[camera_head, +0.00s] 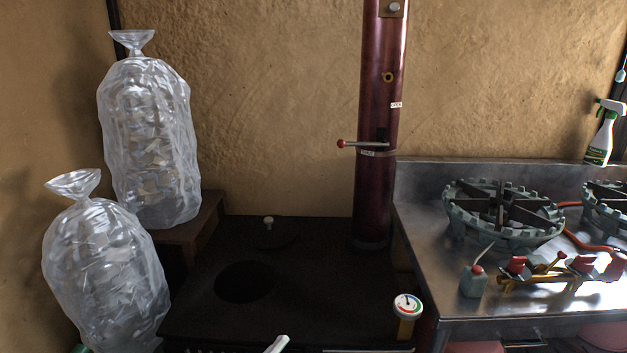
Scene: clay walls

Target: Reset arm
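Neither of my grippers shows in the head view, and I see no arm link that I can be sure of. A small pale piece (277,344) pokes up at the bottom edge, in front of the black stove (205,312); I cannot tell what it belongs to. The stove has a round dark opening in its top and a small pale knob (268,222) at the back. A dark red flue pipe (376,200) rises from its back right, with a red-tipped lever (358,143) pointing left. A round gauge (407,306) sits at the front right.
Two clear filled bags stand at left, one (152,150) on a brown ledge (205,225), one (103,275) lower. The steel counter (425,245) at right holds burner rings (503,212), a small oil can (474,281), red-handled valves (548,268) and a spray bottle (604,135).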

